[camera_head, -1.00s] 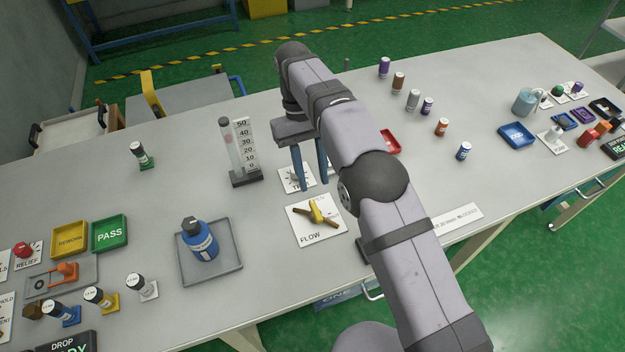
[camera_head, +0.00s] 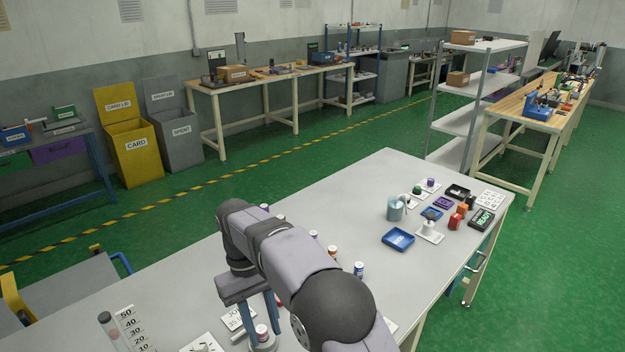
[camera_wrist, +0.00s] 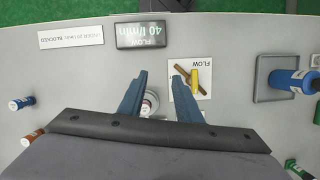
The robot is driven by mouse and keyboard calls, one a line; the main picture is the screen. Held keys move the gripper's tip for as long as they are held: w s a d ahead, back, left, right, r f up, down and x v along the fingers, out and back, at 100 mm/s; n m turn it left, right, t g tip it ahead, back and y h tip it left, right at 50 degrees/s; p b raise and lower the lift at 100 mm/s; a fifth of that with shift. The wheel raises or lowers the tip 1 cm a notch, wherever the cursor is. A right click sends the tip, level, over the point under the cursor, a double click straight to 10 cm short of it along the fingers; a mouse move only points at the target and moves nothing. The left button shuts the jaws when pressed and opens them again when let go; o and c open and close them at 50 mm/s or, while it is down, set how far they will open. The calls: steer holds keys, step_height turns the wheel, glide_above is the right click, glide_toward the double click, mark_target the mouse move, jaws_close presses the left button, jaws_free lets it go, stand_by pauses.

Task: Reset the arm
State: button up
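My gripper (camera_head: 256,312) hangs over the near part of the grey table (camera_head: 330,210), fingers pointing down. In the wrist view my gripper (camera_wrist: 160,74) has its two blue fingers apart, with nothing held between them. A small light-capped vial in a round grey holder (camera_wrist: 149,104) shows below and between the fingers, partly hidden by them. The flow card (camera_wrist: 190,82) with a yellow-handled valve (camera_wrist: 195,76) lies beside the right finger.
A clear column with a number scale (camera_head: 128,325) stands at the lower left. Several capped vials (camera_head: 359,269) stand beyond the arm. A blue tray (camera_head: 398,239) and small devices sit at the far right. The wrist view shows a flow display (camera_wrist: 155,33) and a blue bottle (camera_wrist: 288,80).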

steer(key=d+m+y, duration=0.1)
steer(key=d+m, duration=0.1)
steer(key=d, duration=0.8)
steer(key=s+d+f+m+t, duration=0.1)
steer(key=s+d+m, duration=0.1)
steer(key=s+d, duration=0.6)
steer(key=s+d+f+m+t+p, duration=0.1)
steer(key=s+d+f+m, duration=0.1)
steer(key=s+d, duration=0.5)
steer(key=shift+s+d+f+m+t+y, duration=0.3)
steer(key=shift+s+d+m+y, duration=0.1)
steer(key=shift+s, duration=0.2)
